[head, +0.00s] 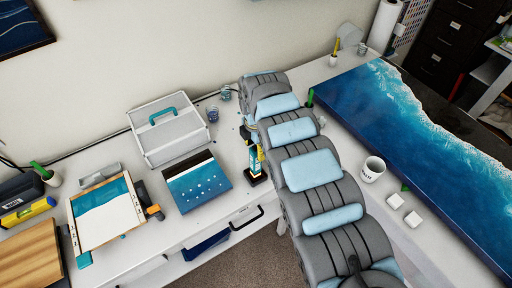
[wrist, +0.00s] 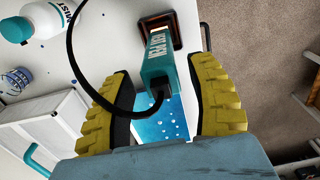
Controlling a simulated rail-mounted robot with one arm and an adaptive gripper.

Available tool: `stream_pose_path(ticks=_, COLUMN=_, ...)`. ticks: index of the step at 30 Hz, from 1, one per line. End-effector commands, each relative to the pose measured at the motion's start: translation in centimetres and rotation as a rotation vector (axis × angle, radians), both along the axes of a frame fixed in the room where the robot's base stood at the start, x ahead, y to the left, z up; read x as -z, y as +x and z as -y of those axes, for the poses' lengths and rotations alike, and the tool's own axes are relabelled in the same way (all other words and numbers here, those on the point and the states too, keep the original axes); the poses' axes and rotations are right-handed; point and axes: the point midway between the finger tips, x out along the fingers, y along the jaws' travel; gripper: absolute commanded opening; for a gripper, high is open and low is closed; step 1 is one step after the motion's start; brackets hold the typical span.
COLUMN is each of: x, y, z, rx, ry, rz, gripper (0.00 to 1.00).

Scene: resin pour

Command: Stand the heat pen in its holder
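The heat pen (wrist: 158,62) is a teal, labelled body with a black cable from its rear end, seen nearly end-on in the wrist view. Its far end is at the dark, orange-edged holder (wrist: 174,22), and it appears to stand in it; the tip is hidden.
A blue sea-painted panel (head: 197,181) lies left of the holder. A white box with a teal handle (head: 168,130) stands behind it. A mist bottle (wrist: 45,20) is near the holder. The table edge and an open drawer (head: 232,224) are in front.

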Motion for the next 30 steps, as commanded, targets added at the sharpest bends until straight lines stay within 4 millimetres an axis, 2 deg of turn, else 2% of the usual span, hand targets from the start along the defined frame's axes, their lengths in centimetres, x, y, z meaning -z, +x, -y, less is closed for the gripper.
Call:
stream_pose_path(ticks=11, x=-0.6, y=0.1, z=0.0, rx=0.001, ry=0.001, rz=0.002, gripper=0.57)
stream_pose_path(ticks=17, x=-3.4, y=0.0, z=0.1, rx=0.001, ry=0.000, rz=0.001, gripper=0.57)
stream_pose_path(ticks=27, x=-9.6, y=0.0, z=-0.1, rx=0.000, ry=0.001, rz=0.004, gripper=0.57)
stream_pose_path(ticks=30, x=-10.7, y=0.0, z=-0.1, rx=0.000, ry=0.000, rz=0.002, gripper=0.57)
